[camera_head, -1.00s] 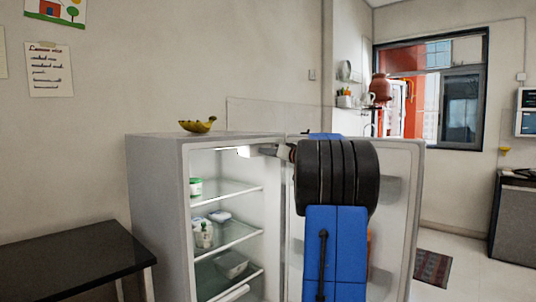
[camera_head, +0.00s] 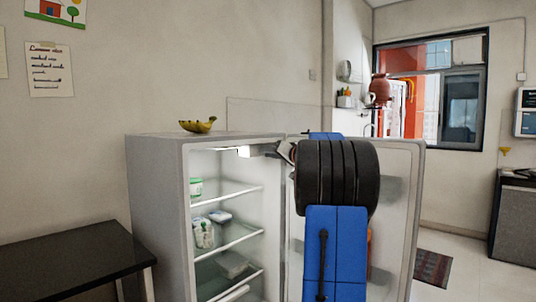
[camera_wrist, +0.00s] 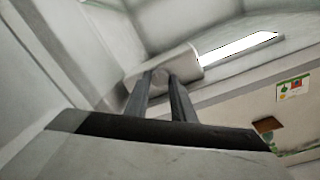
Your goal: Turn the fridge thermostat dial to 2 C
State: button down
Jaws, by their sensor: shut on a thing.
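The fridge (camera_head: 155,190) stands with its door (camera_head: 400,215) open to the right. Inside, near the top, the wrist view shows a pale thermostat housing (camera_wrist: 187,62) beside a bright lamp strip (camera_wrist: 240,45). My gripper (camera_wrist: 163,80) reaches up to this housing, its two dark fingers closed on a small round dial (camera_wrist: 160,76) at its end. The dial's numbers and pointer cannot be read. In the head view my arm covers part of the opening, and the fingers (camera_head: 262,150) show only small near the fridge ceiling.
A dark table (camera_head: 70,258) stands at the left. The open door is close beside my arm on the right.

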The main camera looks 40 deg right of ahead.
jog(key=c, duration=1.5)
grip_release()
jog(key=shift+s+d+r, duration=0.1)
jog(key=shift+s+r, duration=0.05)
jog(key=shift+s, duration=8.55)
